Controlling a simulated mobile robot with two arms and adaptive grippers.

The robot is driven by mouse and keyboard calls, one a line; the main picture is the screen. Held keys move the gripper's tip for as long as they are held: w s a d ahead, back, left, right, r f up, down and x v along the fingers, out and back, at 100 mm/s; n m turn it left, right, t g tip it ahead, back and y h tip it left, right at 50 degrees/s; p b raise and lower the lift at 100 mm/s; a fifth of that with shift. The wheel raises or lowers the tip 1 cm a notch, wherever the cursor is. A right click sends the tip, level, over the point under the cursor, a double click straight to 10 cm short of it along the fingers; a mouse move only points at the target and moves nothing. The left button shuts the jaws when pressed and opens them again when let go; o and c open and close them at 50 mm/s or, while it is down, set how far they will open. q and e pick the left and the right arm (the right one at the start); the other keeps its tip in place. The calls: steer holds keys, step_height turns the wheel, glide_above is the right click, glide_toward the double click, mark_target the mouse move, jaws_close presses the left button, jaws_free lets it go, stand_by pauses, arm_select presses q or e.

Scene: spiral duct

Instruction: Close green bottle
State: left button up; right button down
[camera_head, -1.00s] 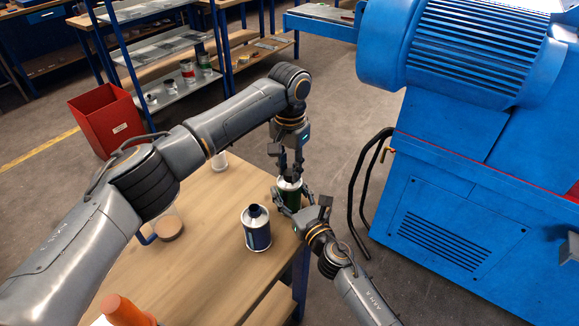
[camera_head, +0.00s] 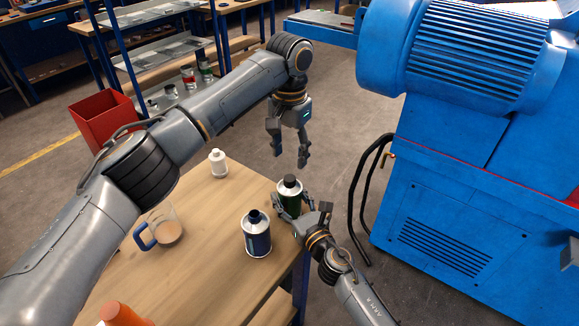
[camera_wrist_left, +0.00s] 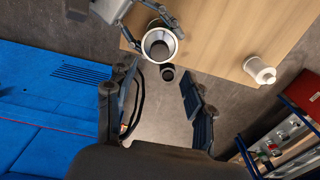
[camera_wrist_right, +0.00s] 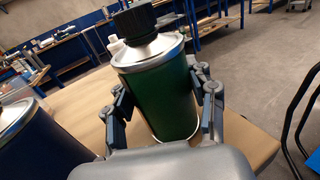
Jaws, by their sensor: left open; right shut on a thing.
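The green bottle (camera_head: 289,200) stands near the table's right edge. It has a silver shoulder and a black cap (camera_wrist_right: 134,20), which sits on its top in the right wrist view. My right gripper (camera_head: 300,212) is shut around the bottle's body; its fingers flank the bottle (camera_wrist_right: 165,95) in the right wrist view. My left gripper (camera_head: 289,152) is open and empty, pointing down above and apart from the cap. In the left wrist view the bottle's silver rim (camera_wrist_left: 146,45) shows beyond the open fingers. A small dark round thing (camera_wrist_left: 168,72) beside it is unclear.
A blue bottle (camera_head: 256,238) with a dark cap stands close left of the green one. A white bottle (camera_head: 218,163), a blue-handled clear mug (camera_head: 168,228) and an orange object (camera_head: 122,314) are on the table (camera_head: 200,275). A blue machine (camera_head: 470,190) stands right.

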arm_select(q)
step_height(320, 180, up, 5)
steer(key=shift+r, duration=0.1)
stand_by(0.3)
arm_select(e)
steer(key=shift+c, duration=1.9)
jaws_free()
steer(key=v, duration=1.2)
